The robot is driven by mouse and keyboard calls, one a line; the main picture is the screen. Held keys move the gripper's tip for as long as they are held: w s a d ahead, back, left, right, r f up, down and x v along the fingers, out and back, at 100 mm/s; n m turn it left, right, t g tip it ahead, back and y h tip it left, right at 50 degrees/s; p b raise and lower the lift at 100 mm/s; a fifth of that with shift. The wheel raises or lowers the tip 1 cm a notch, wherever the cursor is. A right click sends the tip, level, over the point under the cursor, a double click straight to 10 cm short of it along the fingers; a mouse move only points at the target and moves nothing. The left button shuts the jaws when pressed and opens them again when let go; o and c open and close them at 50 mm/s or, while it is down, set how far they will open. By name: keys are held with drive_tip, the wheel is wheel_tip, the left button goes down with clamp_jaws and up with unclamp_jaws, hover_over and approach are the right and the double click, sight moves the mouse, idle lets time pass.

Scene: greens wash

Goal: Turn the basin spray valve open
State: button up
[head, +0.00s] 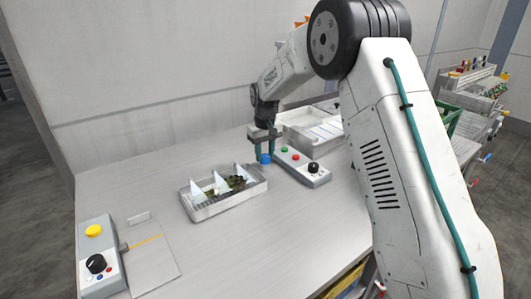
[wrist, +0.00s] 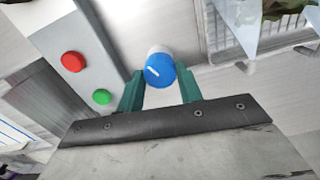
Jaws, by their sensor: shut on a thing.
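The blue round valve knob (head: 265,159) sits at the back of the bench, between the grey basin (head: 197,212) and a control box. In the wrist view the knob (wrist: 160,73) faces the camera, with a white mark slanting across it and a pale base behind. My gripper (head: 265,148) reaches down onto it from above. In the wrist view the green fingers of my gripper (wrist: 159,84) stand on either side of the knob, shut on it. The basin holds white upright dividers and dark leafy greens.
The control box (head: 318,178) beside the knob has green and red buttons and a black dial. A white tray (head: 321,147) stands behind it. Another box (head: 86,256) with a yellow button is at left.

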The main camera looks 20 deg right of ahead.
sight(265, 155)
drive_tip(key=shift+n, duration=1.6)
drive_tip(key=o, duration=1)
wheel_tip(265, 155, up, 8)
drive_tip(key=shift+f, duration=0.1)
